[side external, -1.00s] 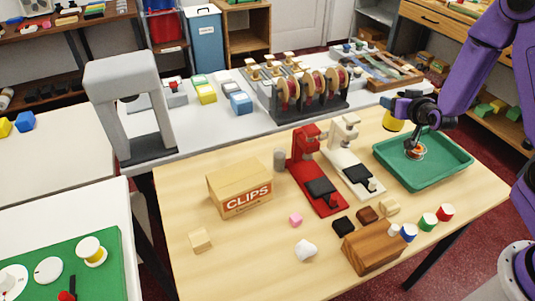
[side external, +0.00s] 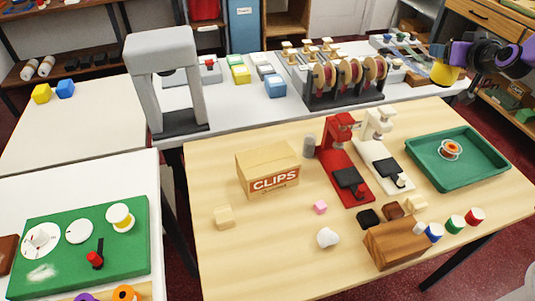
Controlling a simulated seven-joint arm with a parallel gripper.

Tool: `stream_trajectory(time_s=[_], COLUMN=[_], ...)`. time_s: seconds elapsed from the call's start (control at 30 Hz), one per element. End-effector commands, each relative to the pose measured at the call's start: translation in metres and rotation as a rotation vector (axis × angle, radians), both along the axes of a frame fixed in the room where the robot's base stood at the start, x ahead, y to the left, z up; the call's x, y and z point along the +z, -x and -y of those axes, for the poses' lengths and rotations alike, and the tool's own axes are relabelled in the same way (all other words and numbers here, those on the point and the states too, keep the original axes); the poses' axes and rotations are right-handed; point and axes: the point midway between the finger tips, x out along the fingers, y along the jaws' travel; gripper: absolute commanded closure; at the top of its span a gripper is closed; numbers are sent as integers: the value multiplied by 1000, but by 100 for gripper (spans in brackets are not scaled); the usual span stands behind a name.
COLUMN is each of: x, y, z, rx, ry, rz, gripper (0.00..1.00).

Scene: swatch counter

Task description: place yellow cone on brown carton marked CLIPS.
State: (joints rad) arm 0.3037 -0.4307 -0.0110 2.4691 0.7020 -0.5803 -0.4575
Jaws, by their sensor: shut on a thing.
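The brown carton marked CLIPS (side external: 262,158) stands closed on the wooden table, left of the red press, with its label facing the front. The yellow cone (side external: 447,75) is at the upper right, in the air just under the dark end of my arm. My gripper (side external: 450,62) is shut on it, well to the right of the carton and higher. The fingertips are small and partly hidden, so the exact grip on the cone is unclear. The carton's top looks bare.
A red press (side external: 335,165) and a white press (side external: 378,155) stand right of the carton. A green tray (side external: 430,170) holds an orange and white spool (side external: 450,149). A rack of red spools (side external: 345,85) stands behind. Small blocks and a wooden block (side external: 395,245) lie in front.

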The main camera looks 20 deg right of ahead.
Motion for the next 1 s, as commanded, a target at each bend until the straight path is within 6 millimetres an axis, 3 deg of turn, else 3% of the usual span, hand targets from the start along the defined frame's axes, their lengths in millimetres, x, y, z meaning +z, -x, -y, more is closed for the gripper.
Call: stream_trajectory(time_s=[0.27,0.47,0.7,1.0], x=[0,0,0,0], y=[-7,2,31,67], z=[-83,-172,-274,-346], rx=[145,299,479,616], ry=[0,0,0,-1], rz=[3,4,3,3], gripper=[77,77,77,77])
